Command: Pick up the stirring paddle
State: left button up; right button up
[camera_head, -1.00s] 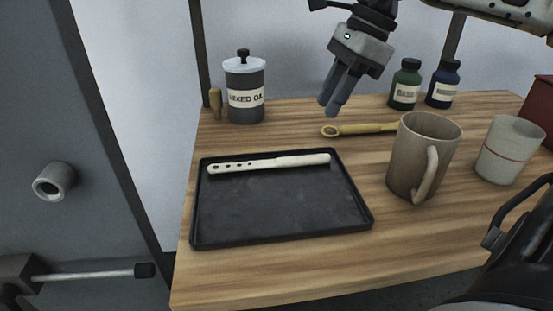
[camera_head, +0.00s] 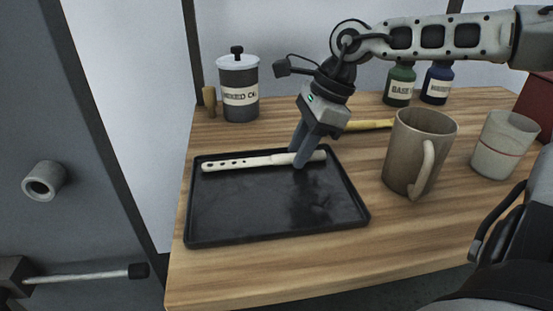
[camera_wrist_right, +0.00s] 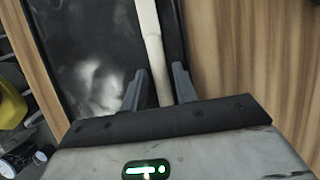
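The stirring paddle (camera_head: 245,162), pale with a row of holes in its flat left end, lies along the far side of a black tray (camera_head: 193,215). My right gripper (camera_head: 299,160) points down at the paddle's plain handle end. In the right wrist view the handle (camera_wrist_right: 154,60) runs between the two fingers (camera_wrist_right: 158,88), which stand apart with a gap beside it. The gripper is open around the handle. In the head view the fingers hide a short part of the handle. My left gripper is not in view.
A brown mug (camera_head: 405,150) and a pale cup (camera_head: 503,145) stand right of the tray. A yellow-handled tool (camera_head: 370,125) lies behind the gripper, partly hidden. A lidded jar (camera_head: 240,95) and green (camera_head: 399,85) and blue (camera_head: 437,84) bottles stand at the back.

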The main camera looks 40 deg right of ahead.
jog(key=shift+f, duration=0.1)
dwell(0.4)
grip_shut()
